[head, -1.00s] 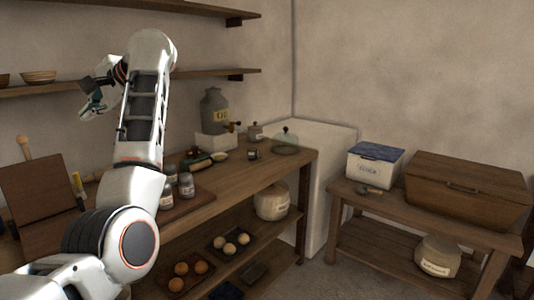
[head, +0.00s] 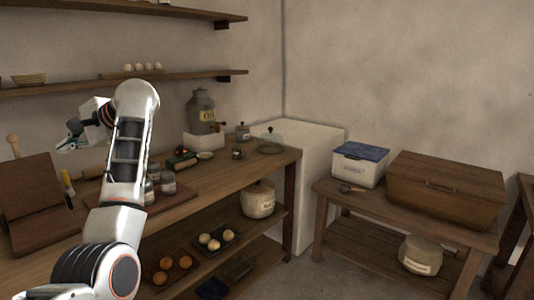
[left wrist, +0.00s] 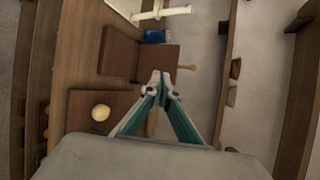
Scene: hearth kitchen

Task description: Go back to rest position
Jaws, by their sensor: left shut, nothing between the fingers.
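My left arm rises from the lower left of the head view and bends at the top. Its gripper (head: 70,138) hangs in the air at the left, above the wooden counter (head: 233,175) and in front of the wall. In the left wrist view my left gripper (left wrist: 161,76) has its fingertips together, with nothing between them. The gripper is above the counter and touches nothing that I can see. My right gripper is not in either view.
A wooden box or board (head: 30,195) stands at the counter's left. Jars (head: 168,182) and a grey jug (head: 201,112) stand on the counter. Shelves (head: 180,78) run along the wall above. A side table holds a blue-lidded box (head: 359,165) and wooden chest (head: 447,188).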

